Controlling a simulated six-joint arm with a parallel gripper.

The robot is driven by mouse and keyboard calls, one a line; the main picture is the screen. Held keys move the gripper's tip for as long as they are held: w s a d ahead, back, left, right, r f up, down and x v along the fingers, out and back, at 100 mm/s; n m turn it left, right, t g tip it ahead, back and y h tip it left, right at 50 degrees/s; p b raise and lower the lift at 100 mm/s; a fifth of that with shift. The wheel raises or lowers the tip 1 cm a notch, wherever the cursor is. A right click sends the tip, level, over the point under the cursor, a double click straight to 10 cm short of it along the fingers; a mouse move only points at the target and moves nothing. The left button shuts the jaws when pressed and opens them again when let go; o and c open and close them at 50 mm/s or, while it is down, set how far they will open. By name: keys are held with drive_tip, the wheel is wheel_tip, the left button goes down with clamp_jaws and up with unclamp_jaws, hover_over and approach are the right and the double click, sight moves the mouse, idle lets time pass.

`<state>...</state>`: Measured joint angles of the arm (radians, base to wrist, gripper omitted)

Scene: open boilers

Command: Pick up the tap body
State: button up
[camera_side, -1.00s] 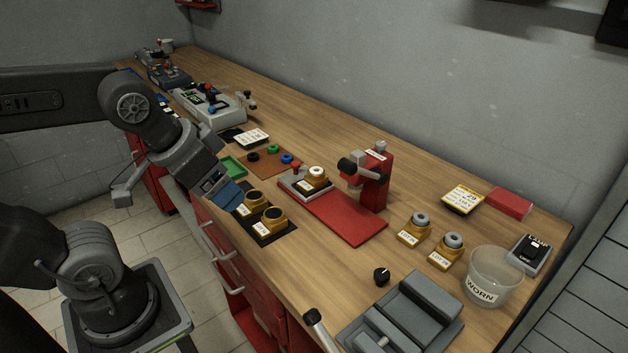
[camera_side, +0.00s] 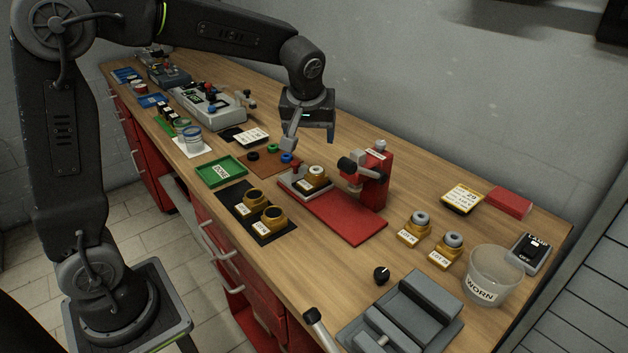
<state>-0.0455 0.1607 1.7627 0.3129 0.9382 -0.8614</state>
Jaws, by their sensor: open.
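My gripper (camera_side: 310,140) is open and empty, pointing down above the bench behind the brown mat and the red press. Several brass bodies are in view, and I cannot tell which one the task means. One brass body (camera_side: 316,180) with a pale ring on top sits in the grey holder on the red press base, below and slightly right of my gripper. Two open-topped brass bodies, one rear (camera_side: 248,202) and one front (camera_side: 272,221), stand on a black mat (camera_side: 282,238). Two more, left (camera_side: 413,232) and right (camera_side: 446,252), have grey tops and labels.
The red press (camera_side: 375,185) stands right of my gripper. Small rings, including a blue one (camera_side: 286,158), lie on the brown mat (camera_side: 262,170). A green tray (camera_side: 221,172) lies left. A clear WORN tub (camera_side: 492,275) and a grey vise (camera_side: 405,310) occupy the right end.

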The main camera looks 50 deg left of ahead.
sight(316, 170)
drive_tip(key=x, duration=1.4)
drive_tip(key=shift+w+a+f, duration=0.1)
drive_tip(key=shift+w+f, duration=0.05)
drive_tip(key=shift+w, duration=0.25)
drive_tip(key=c, duration=0.8)
drive_tip(key=shift+c, duration=0.2)
